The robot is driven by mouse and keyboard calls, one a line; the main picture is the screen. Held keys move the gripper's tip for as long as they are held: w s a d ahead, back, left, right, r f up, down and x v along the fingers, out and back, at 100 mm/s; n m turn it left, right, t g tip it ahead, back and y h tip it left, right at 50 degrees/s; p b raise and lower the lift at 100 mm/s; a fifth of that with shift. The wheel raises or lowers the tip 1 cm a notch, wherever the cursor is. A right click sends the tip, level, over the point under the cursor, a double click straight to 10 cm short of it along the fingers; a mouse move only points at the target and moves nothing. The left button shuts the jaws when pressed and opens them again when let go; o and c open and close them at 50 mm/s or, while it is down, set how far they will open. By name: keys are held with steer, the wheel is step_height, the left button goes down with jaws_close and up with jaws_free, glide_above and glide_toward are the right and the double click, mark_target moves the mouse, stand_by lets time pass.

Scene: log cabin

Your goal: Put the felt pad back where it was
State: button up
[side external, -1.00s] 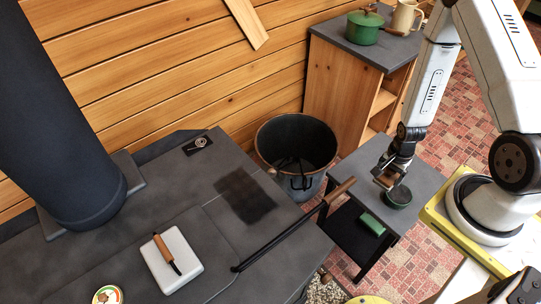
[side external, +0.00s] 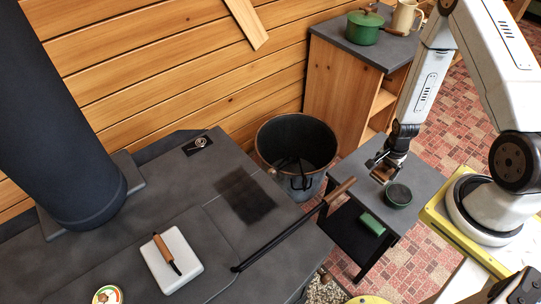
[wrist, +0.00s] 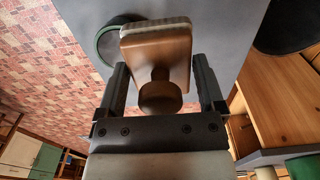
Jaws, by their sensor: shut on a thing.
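The felt pad is a wooden block with a round knob and a pale felt edge; it shows in the wrist view (wrist: 157,46) and, small, in the side view (side external: 382,175). My gripper (side external: 383,168) is shut on it, with one finger on each side of the block in the wrist view (wrist: 158,68). The pad is over the small grey side table (side external: 423,179), just left of and behind a round green tin (side external: 398,194) with a dark top. In the wrist view the pad overlaps part of the tin's rim (wrist: 103,43). The height above the table is unclear.
A green block (side external: 372,224) lies on the low shelf. A poker with a wooden handle (side external: 340,190) crosses from the stove top (side external: 120,270) toward the table. The stove top carries a dark patch (side external: 245,197) and a white handled block (side external: 172,262). A bucket (side external: 297,150) stands between.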

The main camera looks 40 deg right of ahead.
steer(key=w+d+f, duration=0.1)
steer(key=w+f, duration=0.1)
steer(key=w+d+f, duration=0.1)
steer(key=w+f, duration=0.1)
steer(key=w+d+f, duration=0.1)
steer(key=w+f, duration=0.1)
steer(key=shift+w+d+f, duration=0.15)
steer(key=shift+w, duration=0.15)
steer(key=shift+w+d+f, duration=0.1)
steer(key=shift+w+f, duration=0.15)
steer(key=shift+f, duration=0.05)
steer(key=shift+w+d+f, duration=0.15)
steer(key=shift+w+f, duration=0.1)
steer(key=shift+f, duration=1.6)
steer(key=o, duration=0.8)
steer(key=shift+f, duration=0.1)
